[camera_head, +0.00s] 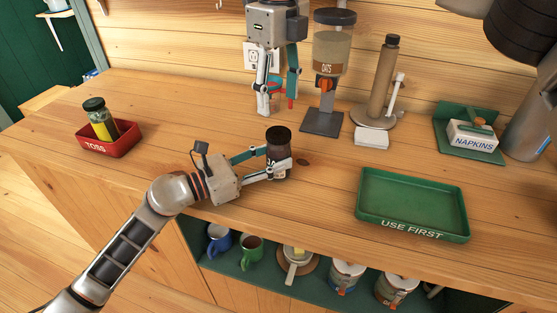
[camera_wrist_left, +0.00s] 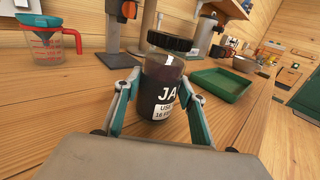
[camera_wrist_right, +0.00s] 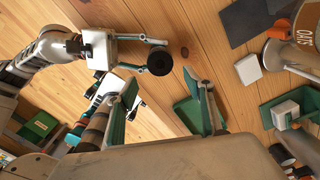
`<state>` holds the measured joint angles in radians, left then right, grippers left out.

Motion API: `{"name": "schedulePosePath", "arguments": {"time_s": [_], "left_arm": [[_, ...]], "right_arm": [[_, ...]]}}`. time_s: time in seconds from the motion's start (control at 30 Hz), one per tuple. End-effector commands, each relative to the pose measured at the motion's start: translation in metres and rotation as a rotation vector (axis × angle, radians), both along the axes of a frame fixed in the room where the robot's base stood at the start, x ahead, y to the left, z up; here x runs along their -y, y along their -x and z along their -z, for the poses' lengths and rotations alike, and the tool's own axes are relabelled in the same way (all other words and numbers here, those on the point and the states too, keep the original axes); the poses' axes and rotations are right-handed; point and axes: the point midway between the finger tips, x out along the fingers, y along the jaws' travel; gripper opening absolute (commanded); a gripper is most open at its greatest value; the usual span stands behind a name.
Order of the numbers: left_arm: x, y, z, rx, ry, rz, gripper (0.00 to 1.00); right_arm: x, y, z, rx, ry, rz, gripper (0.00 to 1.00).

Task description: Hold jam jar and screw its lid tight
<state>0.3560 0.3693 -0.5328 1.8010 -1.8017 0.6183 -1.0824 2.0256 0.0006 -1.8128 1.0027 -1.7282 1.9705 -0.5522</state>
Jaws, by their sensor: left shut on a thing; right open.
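The jam jar (camera_head: 279,165) stands upright on the wooden counter, dark inside with a pale label. Its black lid (camera_head: 278,138) sits on top; how tight it is cannot be told. My left gripper (camera_head: 273,168) is shut on the jar body from the left. In the left wrist view, the jar (camera_wrist_left: 164,82) is between the fingers, with the lid (camera_wrist_left: 169,42) above them. My right gripper (camera_head: 278,108) is open and empty, pointing down behind the jar. In the right wrist view, the lid (camera_wrist_right: 160,60) shows beyond the open fingertips (camera_wrist_right: 162,78).
A red TOSS tray (camera_head: 108,146) holding a jar is at left. A green USE FIRST tray (camera_head: 410,190) lies at right and looks empty. The oats dispenser (camera_head: 331,55), paper-roll stand (camera_head: 385,85) and napkin holder (camera_head: 470,135) stand behind. A measuring jug (camera_wrist_left: 45,42) is near the wall.

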Motion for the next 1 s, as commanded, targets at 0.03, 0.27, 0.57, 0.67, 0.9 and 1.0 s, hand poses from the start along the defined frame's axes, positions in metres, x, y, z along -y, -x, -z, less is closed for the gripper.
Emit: {"name": "schedulePosePath", "arguments": {"time_s": [0.03, 0.27, 0.57, 0.67, 0.9, 1.0], "left_arm": [[0.000, 0.000, 0.000, 0.000, 0.000, 0.000, 0.00], [0.000, 0.000, 0.000, 0.000, 0.000, 0.000, 0.00], [0.000, 0.000, 0.000, 0.000, 0.000, 0.000, 0.00], [0.000, 0.000, 0.000, 0.000, 0.000, 0.000, 0.00], [0.000, 0.000, 0.000, 0.000, 0.000, 0.000, 0.00], [0.000, 0.000, 0.000, 0.000, 0.000, 0.000, 0.00]], "right_arm": [[0.000, 0.000, 0.002, -0.001, 0.000, 0.000, 0.52], [0.000, 0.001, 0.029, -0.005, 0.000, -0.001, 0.52], [0.000, 0.000, 0.069, -0.002, -0.001, 0.002, 0.52], [0.000, 0.000, 0.076, -0.001, -0.001, 0.000, 0.52], [0.000, 0.000, 0.080, 0.001, -0.001, 0.001, 0.52], [0.000, 0.000, 0.080, 0.000, 0.000, 0.001, 0.52]]}}
